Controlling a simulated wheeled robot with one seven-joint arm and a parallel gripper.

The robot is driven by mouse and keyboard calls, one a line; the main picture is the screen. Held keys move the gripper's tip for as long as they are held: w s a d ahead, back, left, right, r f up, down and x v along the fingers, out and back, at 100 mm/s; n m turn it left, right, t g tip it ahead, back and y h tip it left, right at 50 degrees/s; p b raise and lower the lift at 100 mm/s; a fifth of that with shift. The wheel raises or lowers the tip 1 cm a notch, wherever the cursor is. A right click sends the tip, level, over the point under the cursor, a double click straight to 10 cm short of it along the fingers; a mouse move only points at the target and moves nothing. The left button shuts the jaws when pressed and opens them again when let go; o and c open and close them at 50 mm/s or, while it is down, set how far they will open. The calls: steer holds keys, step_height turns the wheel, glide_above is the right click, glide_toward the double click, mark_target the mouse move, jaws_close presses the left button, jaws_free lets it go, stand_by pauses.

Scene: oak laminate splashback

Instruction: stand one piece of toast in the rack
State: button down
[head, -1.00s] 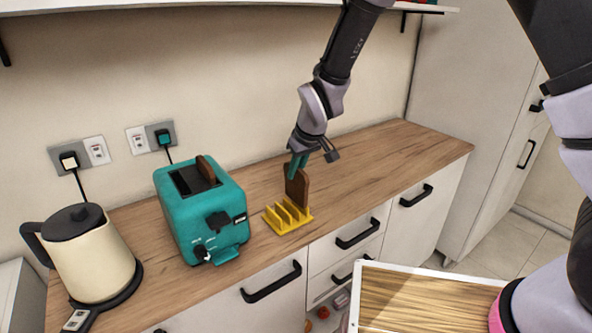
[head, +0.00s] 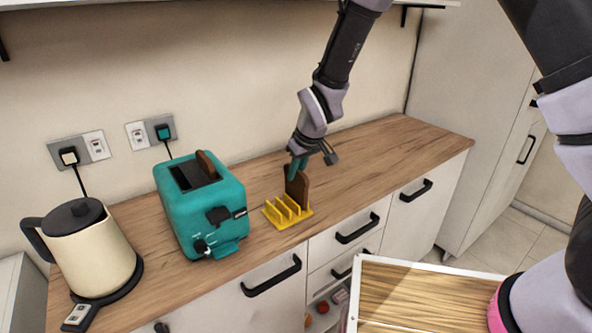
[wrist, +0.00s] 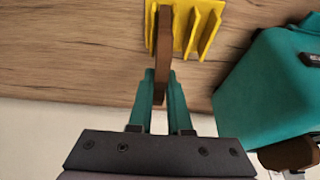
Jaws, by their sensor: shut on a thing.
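The piece of toast (head: 298,187) is dark brown and upright at the right end of the yellow rack (head: 287,212). My gripper (head: 298,167) is shut on its upper part, with a teal finger on each side. In the wrist view, the toast (wrist: 163,55) shows edge-on between the fingers (wrist: 161,85) and reaches into the end slot of the rack (wrist: 204,30). Whether its lower edge rests on the rack's base is hidden. The other slots are empty. A second piece of toast (head: 205,165) sticks out of the teal toaster (head: 205,215).
The toaster stands just left of the rack. A cream kettle (head: 92,255) stands on its base at the far left. The wooden counter (head: 400,150) is clear to the right of the rack. A wood-topped tray (head: 425,300) is in the foreground.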

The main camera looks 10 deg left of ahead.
steer(key=shift+f, duration=0.1)
stand_by(0.3)
steer(key=shift+f, duration=0.8)
steer(key=c, duration=0.8)
jaws_free()
steer(key=shift+r, duration=0.1)
steer(key=shift+r, duration=3.4)
